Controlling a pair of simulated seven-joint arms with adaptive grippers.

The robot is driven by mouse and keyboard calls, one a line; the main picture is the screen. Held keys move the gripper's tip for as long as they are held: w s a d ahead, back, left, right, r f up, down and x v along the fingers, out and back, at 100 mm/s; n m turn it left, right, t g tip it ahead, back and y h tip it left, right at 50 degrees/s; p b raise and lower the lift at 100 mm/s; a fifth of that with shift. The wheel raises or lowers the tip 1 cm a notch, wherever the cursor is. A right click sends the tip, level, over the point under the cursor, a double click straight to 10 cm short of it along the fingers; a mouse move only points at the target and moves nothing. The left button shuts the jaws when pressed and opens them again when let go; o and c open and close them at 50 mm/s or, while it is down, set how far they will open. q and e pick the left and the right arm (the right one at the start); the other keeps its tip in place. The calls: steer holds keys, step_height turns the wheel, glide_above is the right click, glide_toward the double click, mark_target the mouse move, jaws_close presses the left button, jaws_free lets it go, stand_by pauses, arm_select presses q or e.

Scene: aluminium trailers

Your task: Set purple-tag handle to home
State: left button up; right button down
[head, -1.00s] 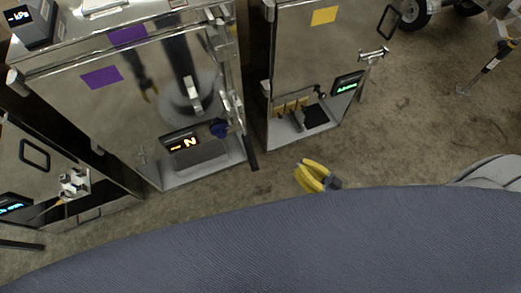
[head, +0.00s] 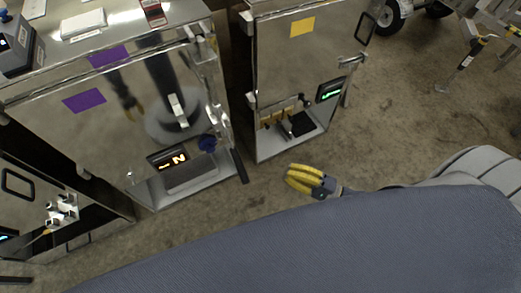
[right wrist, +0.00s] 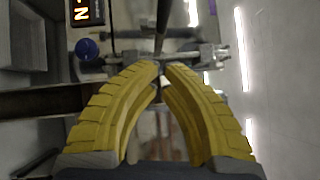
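The purple-tag metal cabinet stands at the left in the head view, with two purple tags (head: 84,100) on its shiny face. Low on it are a lit orange display (head: 168,160), a blue knob (head: 206,142) and a black bar (head: 239,166) at the right edge. I cannot tell for sure which part is the handle. My right gripper (head: 290,177), with yellow fingers, is apart from the cabinet, to its right, and empty. In the right wrist view its fingertips (right wrist: 163,70) have a narrow gap; the blue knob (right wrist: 87,48) is beyond them. My left gripper is seen in no view directly.
A yellow-tag cabinet (head: 286,60) with a green display stands right of the purple one. Another cabinet (head: 25,165) is at lower left. A small box (head: 82,24) lies on the purple-tag cabinet's top. Brown floor (head: 400,120) is clear at right; a trailer wheel (head: 390,15) is beyond.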

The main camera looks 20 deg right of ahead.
steer(key=s+a+x, duration=0.2)
steer(key=x, duration=1)
steer(key=shift+w+a+r, duration=0.2)
steer(key=shift+w+r, duration=0.05)
steer(key=shift+a, duration=0.1)
